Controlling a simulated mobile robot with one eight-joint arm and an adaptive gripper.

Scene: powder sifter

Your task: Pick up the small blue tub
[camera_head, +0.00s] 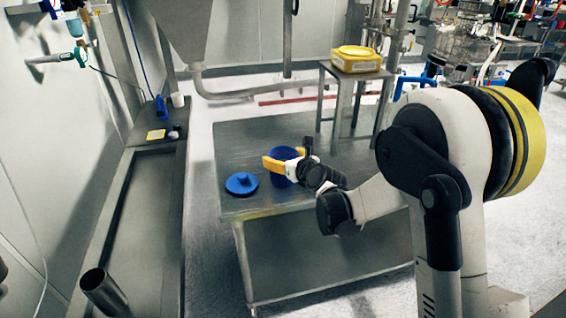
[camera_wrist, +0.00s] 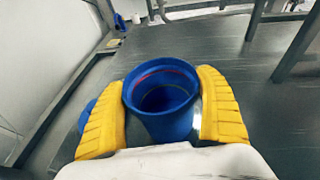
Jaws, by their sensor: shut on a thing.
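The small blue tub (camera_head: 284,155) is on the metal table (camera_head: 240,140), near its left part, upright with its top open. It also shows in the wrist view (camera_wrist: 162,112), where I look down into it past its rim. My gripper (camera_head: 286,160) has its yellow fingers on both sides of the tub. In the wrist view my gripper (camera_wrist: 162,110) is closed around the tub, one finger at its left and one at its right. I cannot tell whether the tub's base touches the table. A blue lid (camera_head: 241,184) lies on the table just left of the tub.
A yellow-lidded container (camera_head: 356,58) stands on a small metal stand (camera_head: 352,80) at the table's back right. A long metal bench (camera_head: 140,215) runs along the left wall, with small items on it. A metal cylinder (camera_head: 103,291) stands at lower left. The table's front right is clear.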

